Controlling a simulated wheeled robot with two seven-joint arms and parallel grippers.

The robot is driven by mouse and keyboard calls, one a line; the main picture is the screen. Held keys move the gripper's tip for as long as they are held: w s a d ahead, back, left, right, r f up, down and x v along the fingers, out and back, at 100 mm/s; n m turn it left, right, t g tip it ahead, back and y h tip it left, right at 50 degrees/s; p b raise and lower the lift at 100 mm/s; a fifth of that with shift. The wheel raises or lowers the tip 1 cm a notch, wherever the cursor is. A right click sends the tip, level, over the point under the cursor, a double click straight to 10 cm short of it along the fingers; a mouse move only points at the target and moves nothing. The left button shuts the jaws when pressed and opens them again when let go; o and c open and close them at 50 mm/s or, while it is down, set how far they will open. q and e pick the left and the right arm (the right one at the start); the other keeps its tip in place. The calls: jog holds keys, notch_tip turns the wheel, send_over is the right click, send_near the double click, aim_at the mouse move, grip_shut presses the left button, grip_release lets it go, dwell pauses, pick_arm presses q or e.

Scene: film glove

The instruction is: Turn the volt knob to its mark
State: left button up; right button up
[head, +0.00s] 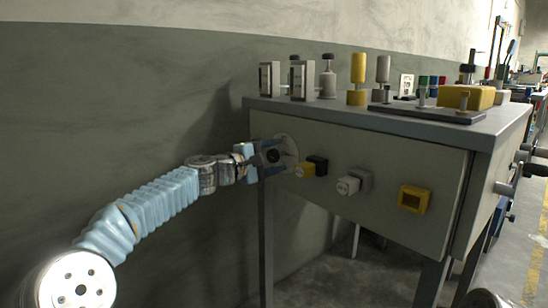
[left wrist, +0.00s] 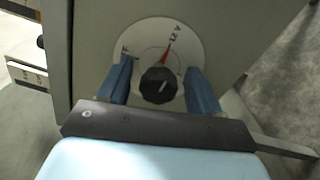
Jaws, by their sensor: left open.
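The volt knob (left wrist: 157,85) is black with a white pointer line, on a round white dial (left wrist: 185,45) on the grey cabinet front. The dial bears a red mark (left wrist: 165,54) near the letters "12 V". The knob's white line does not clearly line up with the red mark. My left gripper (left wrist: 159,86) is open, its blue fingers on either side of the knob with gaps visible. In the head view the left gripper (head: 270,158) is at the dial (head: 289,150), and the knob (head: 272,155) shows between its fingers. My right gripper is not in view.
The cabinet front (head: 385,165) also carries a yellow-and-black connector (head: 306,169), a white-grey one (head: 348,185) and a yellow square socket (head: 413,199). Several fittings and a yellow block (head: 466,97) stand on top. A wall is behind the arm; floor is open below.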

pick_arm(q)
jog(key=shift+a, duration=0.1)
jog(key=shift+s+a, duration=0.25)
jog(key=b+v, duration=0.2)
jog(key=v, duration=1.1)
